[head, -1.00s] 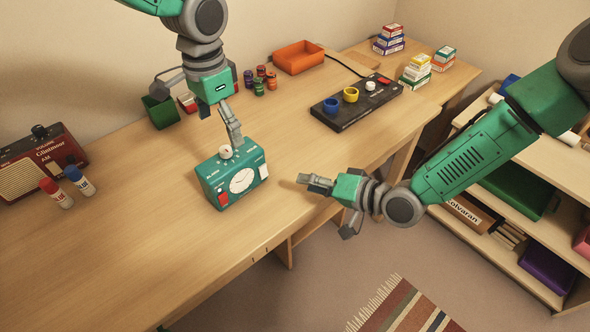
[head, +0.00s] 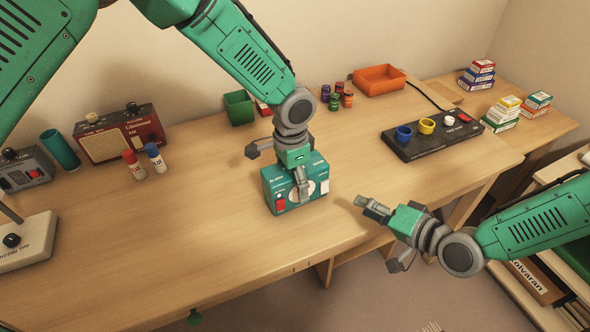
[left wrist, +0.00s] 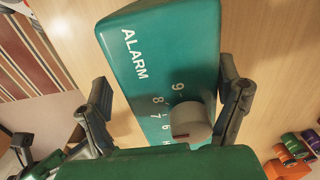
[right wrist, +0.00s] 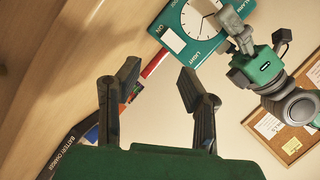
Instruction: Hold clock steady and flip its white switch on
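The teal alarm clock (head: 283,190) stands upright near the table's front edge. In the head view its red switch (head: 280,206) is at the left and its white switch (head: 325,187) at the right of the dial. The white switch also shows in the right wrist view (right wrist: 173,40), beside the word LIGHT. My left gripper (head: 303,190) reaches down over the clock, one finger in front of its face. In the left wrist view its spread fingers (left wrist: 165,85) straddle the clock's top and grey knob (left wrist: 190,122); firm contact is not clear. My right gripper (head: 366,205) is open and empty, right of the clock.
Glue bottles (head: 133,165) and a red radio (head: 120,135) stand left. A black battery charger (head: 435,137) lies back right. A green bin (head: 239,107), an orange tray (head: 380,80) and small boxes (head: 502,113) stand farther back. The table in front of the charger is clear.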

